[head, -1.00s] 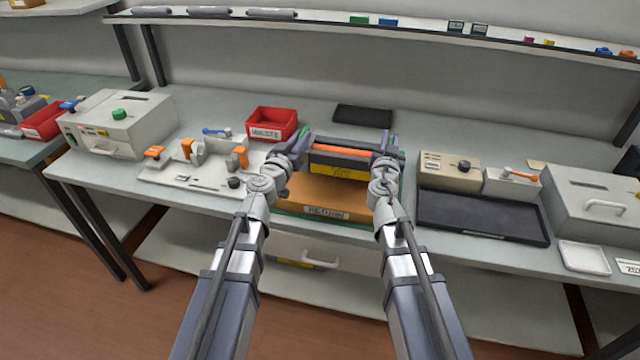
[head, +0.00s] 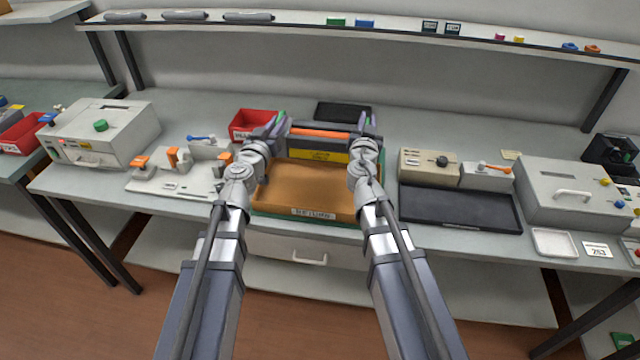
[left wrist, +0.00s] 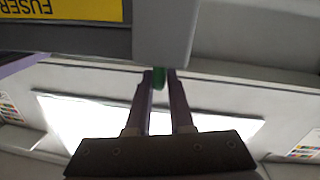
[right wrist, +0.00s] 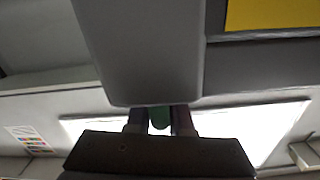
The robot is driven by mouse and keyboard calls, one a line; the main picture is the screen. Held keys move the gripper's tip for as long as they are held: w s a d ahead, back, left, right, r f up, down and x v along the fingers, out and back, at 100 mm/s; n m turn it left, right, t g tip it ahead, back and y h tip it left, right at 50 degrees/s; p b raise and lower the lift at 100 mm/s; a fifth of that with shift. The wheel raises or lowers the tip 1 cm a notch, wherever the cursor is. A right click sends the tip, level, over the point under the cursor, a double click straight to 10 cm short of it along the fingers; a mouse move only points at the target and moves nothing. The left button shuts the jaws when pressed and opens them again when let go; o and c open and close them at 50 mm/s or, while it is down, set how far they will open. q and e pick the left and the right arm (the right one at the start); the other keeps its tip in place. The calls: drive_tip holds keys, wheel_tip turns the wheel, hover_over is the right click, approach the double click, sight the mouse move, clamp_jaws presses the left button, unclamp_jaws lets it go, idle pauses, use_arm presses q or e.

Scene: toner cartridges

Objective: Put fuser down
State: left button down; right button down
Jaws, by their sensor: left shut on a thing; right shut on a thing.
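The fuser (head: 318,142) is a dark grey bar with an orange strip and a yellow label. It is held level between my two grippers, over the back part of the brown tray marked RETURN (head: 305,187). I cannot tell whether it touches the tray. My left gripper (head: 276,130) is shut on the green tab at the fuser's left end; the tab (left wrist: 159,77) shows between the fingers in the left wrist view. My right gripper (head: 366,131) is shut on the right end's tab; that tab (right wrist: 159,117) shows in the right wrist view.
A red bin (head: 250,122) stands behind left and a black mat (head: 343,111) behind the fuser. A white fixture (head: 180,170) is left of the tray. A black tray (head: 460,207) and a beige box (head: 428,165) are to the right. The RETURN tray's front looks empty.

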sight(281, 155)
use_arm(q)
drive_tip(key=shift+s+d+f+b, duration=0.1)
drive_tip(key=shift+d+f+b, duration=0.1)
drive_tip(key=shift+b, duration=0.1)
use_arm(e)
drive_tip(key=shift+w+a+f, duration=0.1)
drive_tip(key=shift+f, duration=0.15)
